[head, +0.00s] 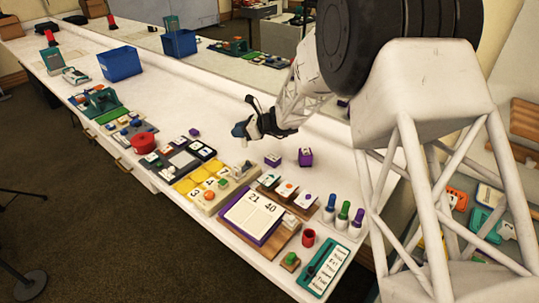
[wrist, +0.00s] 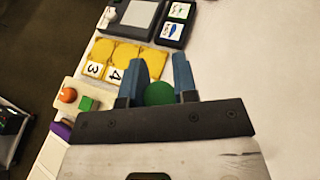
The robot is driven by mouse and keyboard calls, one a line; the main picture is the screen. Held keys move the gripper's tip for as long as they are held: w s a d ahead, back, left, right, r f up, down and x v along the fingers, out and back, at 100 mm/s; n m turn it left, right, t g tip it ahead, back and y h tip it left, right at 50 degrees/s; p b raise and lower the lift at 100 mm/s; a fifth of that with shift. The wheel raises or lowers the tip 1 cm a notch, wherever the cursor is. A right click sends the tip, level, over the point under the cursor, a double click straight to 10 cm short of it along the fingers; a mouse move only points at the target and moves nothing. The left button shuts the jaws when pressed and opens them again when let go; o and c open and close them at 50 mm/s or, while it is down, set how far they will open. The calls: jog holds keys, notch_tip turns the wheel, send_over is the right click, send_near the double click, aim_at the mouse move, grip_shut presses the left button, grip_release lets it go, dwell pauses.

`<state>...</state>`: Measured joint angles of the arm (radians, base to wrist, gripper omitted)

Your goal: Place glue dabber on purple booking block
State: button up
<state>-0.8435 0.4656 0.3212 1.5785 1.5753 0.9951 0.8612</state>
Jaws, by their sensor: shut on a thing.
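My gripper (head: 241,132) hangs above the white counter, left of the purple cubes in the head view. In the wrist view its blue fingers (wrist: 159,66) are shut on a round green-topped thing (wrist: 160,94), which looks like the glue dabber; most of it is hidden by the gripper. A whitish part (head: 243,143) shows just below the fingers in the head view. The purple booking block (head: 252,219) appears to be the purple-edged pad with a white page reading 21 40, on a wooden base, nearer the camera than my gripper. A purple edge (wrist: 62,130) shows at the wrist view's left.
Bottles with blue, green and purple tops (head: 343,212) stand right of the pad. A yellow-tiled tray (head: 196,190) and a red round thing (head: 143,143) lie left.

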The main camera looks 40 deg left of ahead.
jog(key=s+d+f, duration=0.1)
jog(key=s+d, duration=0.1)
jog(key=d, duration=1.7)
jog(key=shift+s+d, duration=0.25)
jog(key=shift+d, duration=0.15)
send_over(269, 156)
jog(key=shift+f, duration=0.8)
jog(key=shift+f, duration=0.1)
jog(key=shift+f, duration=1.65)
jog(key=shift+f, duration=0.15)
jog(key=o, duration=0.9)
